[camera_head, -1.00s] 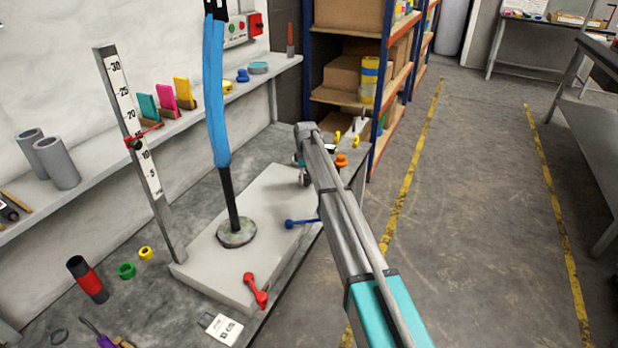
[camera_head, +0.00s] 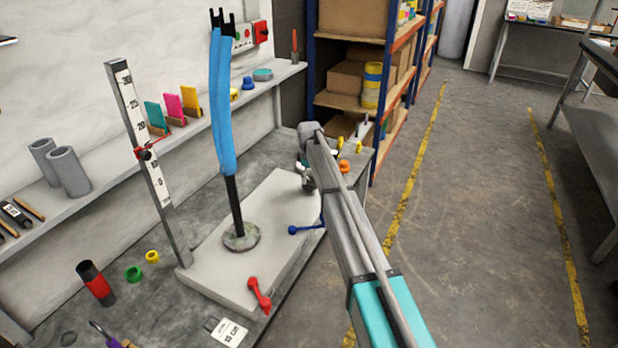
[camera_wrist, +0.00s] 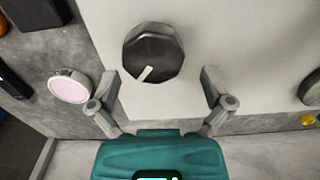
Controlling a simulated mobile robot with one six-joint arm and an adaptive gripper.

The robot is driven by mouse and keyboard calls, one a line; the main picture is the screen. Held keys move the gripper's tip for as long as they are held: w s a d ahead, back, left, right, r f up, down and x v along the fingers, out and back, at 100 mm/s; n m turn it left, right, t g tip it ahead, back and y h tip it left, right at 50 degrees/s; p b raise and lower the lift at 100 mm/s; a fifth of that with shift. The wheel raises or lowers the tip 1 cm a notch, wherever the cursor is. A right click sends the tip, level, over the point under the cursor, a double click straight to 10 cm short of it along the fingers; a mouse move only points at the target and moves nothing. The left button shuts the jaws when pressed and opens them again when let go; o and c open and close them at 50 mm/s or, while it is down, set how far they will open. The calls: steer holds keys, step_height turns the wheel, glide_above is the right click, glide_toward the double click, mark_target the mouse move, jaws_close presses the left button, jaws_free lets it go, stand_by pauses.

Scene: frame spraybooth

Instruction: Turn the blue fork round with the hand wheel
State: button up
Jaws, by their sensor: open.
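The blue fork (camera_head: 222,105) stands upright, its dark prongs at the top, on a dark post. The post rises from a round mottled foot on a pale grey base block (camera_head: 215,275). In the wrist view, the hand wheel (camera_wrist: 153,53) is a dark faceted knob with a white mark pointing down and left. My gripper (camera_wrist: 160,84) is open, its fingers apart on either side just below the knob, with no contact visible. In the head view my arm hides the hand wheel and most of the gripper.
A red lever (camera_head: 259,293) and a blue lever (camera_head: 305,229) stick out at the block's edge. An upright scale (camera_head: 145,160) stands left of the fork. A red-black cylinder (camera_head: 96,284) and rings lie at left. A pale pink disc (camera_wrist: 70,86) lies left of my gripper.

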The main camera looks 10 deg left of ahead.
mark_target(309, 181)
step_height(309, 181, up, 13)
steer(key=p, duration=1.2)
steer(key=shift+p, duration=0.3)
stand_by(0.7)
stand_by(0.4)
steer(key=s+d+m, duration=0.4)
steer(key=s+d, duration=0.5)
steer(key=s, duration=0.4)
steer(key=s+d+m, duration=0.5)
steer(key=s+d, duration=0.5)
steer(key=s, duration=0.4)
steer(key=s+d+m, duration=0.4)
steer(key=s+d, duration=0.5)
steer(key=s, duration=0.5)
steer(key=shift+s+d+m, duration=0.15)
steer(key=shift+d+m, duration=0.1)
steer(key=shift+m, duration=0.15)
